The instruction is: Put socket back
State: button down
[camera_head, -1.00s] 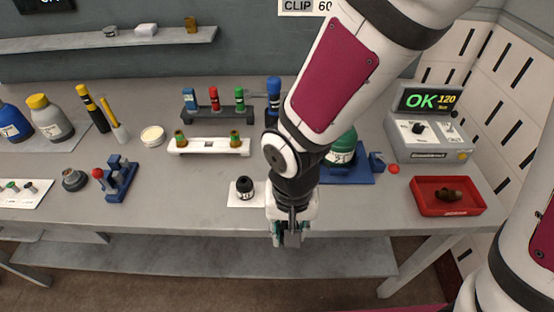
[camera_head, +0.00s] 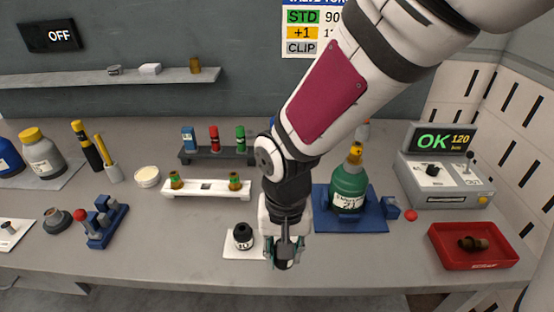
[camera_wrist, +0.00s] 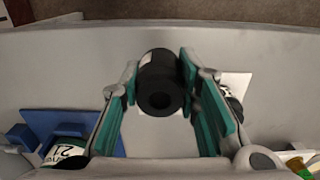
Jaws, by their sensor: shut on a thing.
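My gripper (camera_head: 283,256) hangs over the front of the table, at the right end of a white card (camera_head: 231,250). In the wrist view my gripper (camera_wrist: 163,105) has its green-padded fingers shut on a black cylindrical socket (camera_wrist: 160,82), its round hole facing the camera. Only a dark bit of this held socket (camera_head: 282,265) shows in the head view. A second black socket (camera_head: 243,236) with a white label stands upright on the card, left of my gripper; it is partly hidden behind a finger in the wrist view. Whether the held socket touches the card, I cannot tell.
A green bottle (camera_head: 348,187) stands on a blue base (camera_head: 322,202) to the right. Behind are a white rack (camera_head: 207,190) with two brass-green pieces and a dark rack (camera_head: 219,156). A red tray (camera_head: 436,252) lies at far right. The front table strip is clear.

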jog(key=w, duration=0.7)
jog(key=shift+a+f, duration=0.35)
jog(key=shift+a, duration=0.05)
jog(key=shift+f, duration=1.75)
jog(key=shift+f, duration=0.1)
jog(key=c, duration=1.2)
grip_release()
notch_tip(320, 180, up, 12)
